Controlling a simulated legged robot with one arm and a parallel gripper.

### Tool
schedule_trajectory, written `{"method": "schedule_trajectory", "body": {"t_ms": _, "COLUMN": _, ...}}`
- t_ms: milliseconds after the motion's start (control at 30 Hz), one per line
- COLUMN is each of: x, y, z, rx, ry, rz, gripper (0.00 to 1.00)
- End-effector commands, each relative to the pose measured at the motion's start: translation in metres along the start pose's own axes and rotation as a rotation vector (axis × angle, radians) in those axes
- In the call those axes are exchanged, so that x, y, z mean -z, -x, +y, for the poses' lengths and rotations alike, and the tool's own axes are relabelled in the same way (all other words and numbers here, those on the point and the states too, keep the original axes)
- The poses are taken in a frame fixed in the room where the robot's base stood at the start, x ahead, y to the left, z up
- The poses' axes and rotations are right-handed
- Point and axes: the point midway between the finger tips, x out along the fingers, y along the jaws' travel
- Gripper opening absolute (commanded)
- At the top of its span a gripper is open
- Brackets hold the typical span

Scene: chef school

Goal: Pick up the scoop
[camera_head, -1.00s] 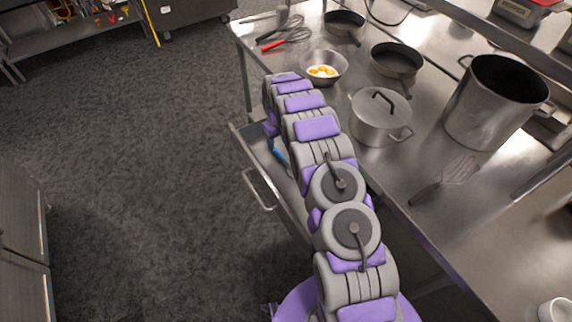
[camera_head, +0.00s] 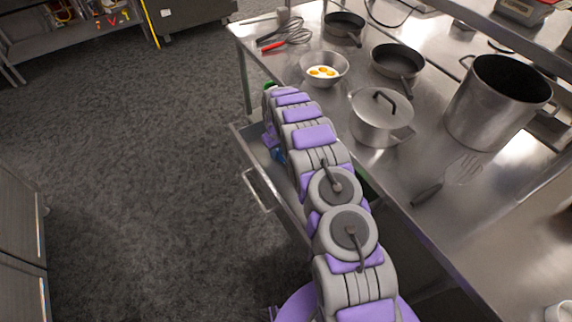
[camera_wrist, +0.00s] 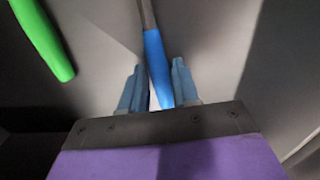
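A utensil with a blue handle (camera_wrist: 158,68) and a thin grey shaft lies in the open drawer (camera_head: 262,172). Its head is out of the wrist view, so I cannot confirm that it is the scoop. My gripper (camera_wrist: 159,85) is open, with its two blue fingers on either side of the blue handle. In the head view my arm covers much of the drawer and hides the handle's grip point.
A green handle (camera_wrist: 45,42) lies left of the blue one. Drawer walls bound the space. On the counter above stand a lidded pot (camera_head: 380,122), a bowl of eggs (camera_head: 325,82), pans, a large stockpot (camera_head: 497,105), a whisk (camera_head: 290,36) and a spatula (camera_head: 450,180).

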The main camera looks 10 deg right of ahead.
Motion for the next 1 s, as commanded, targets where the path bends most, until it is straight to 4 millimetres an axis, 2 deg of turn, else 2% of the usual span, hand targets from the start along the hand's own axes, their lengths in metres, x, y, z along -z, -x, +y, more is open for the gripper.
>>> {"method": "schedule_trajectory", "body": {"t_ms": 33, "x": 0.000, "y": 0.000, "z": 0.000, "rx": 0.000, "ry": 0.000, "rz": 0.000, "gripper": 0.25}}
{"method": "schedule_trajectory", "body": {"t_ms": 300, "x": 0.000, "y": 0.000, "z": 0.000, "rx": 0.000, "ry": 0.000, "rz": 0.000, "gripper": 0.00}}
{"method": "schedule_trajectory", "body": {"t_ms": 700, "x": 0.000, "y": 0.004, "z": 0.000, "rx": 0.000, "ry": 0.000, "rz": 0.000, "gripper": 0.00}}
{"method": "schedule_trajectory", "body": {"t_ms": 867, "x": 0.000, "y": 0.018, "z": 0.000, "rx": 0.000, "ry": 0.000, "rz": 0.001, "gripper": 0.00}}
{"method": "schedule_trajectory", "body": {"t_ms": 1000, "x": 0.001, "y": 0.038, "z": 0.000, "rx": -0.001, "ry": 0.000, "rz": 0.003, "gripper": 0.00}}
